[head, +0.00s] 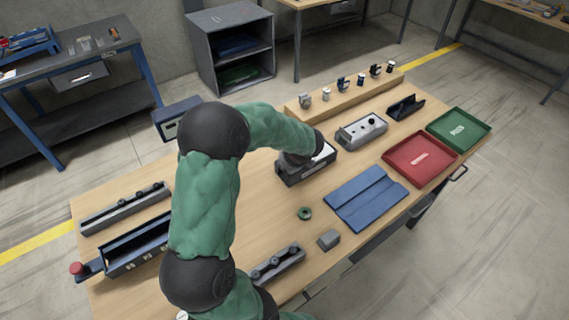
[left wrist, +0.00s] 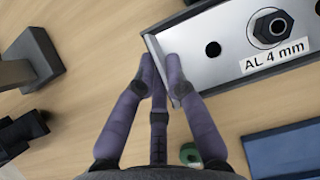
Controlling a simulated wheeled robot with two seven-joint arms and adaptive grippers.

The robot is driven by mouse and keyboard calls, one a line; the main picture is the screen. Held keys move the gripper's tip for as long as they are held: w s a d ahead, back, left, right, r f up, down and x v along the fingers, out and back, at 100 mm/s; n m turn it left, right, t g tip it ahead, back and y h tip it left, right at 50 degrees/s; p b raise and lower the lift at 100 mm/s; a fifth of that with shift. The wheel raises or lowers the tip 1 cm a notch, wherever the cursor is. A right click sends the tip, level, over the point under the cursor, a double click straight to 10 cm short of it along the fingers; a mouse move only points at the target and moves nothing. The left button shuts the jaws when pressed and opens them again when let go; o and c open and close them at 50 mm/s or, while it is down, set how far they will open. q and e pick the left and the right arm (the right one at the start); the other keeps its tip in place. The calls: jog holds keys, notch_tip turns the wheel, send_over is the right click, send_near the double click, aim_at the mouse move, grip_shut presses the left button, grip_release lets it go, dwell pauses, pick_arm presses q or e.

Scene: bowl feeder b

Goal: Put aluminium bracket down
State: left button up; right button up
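In the left wrist view, my left gripper (left wrist: 162,72) has its fingers closed on a thin grey metal plate, which looks like the aluminium bracket (left wrist: 155,50). It is held at the end of a dark block with a silver top (left wrist: 225,50), marked "AL 4 mm", with a hole and a hex nut. I cannot tell whether the bracket touches the block or the table. In the head view, my left arm reaches over the table to this dark block (head: 292,178). The arm hides the fingertips and bracket there. My right gripper is not in view.
A blue mat (head: 366,198), red tray (head: 405,178) and green tray (head: 440,122) lie to the right. A green ring (head: 304,213) and grey block (head: 329,239) sit in front. A grey fixture (head: 361,130) stands behind. Bare wood lies between the ring and the dark block.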

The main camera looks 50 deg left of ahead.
pick_arm(q)
jog(key=shift+f, duration=0.35)
jog(key=shift+r, duration=0.25)
jog(key=p+v, duration=0.3)
jog(key=v, duration=0.9)
jog(key=shift+r+p, duration=0.4)
jog(key=shift+r, duration=0.05)
jog(key=shift+a, duration=0.1)
dwell(1.9)
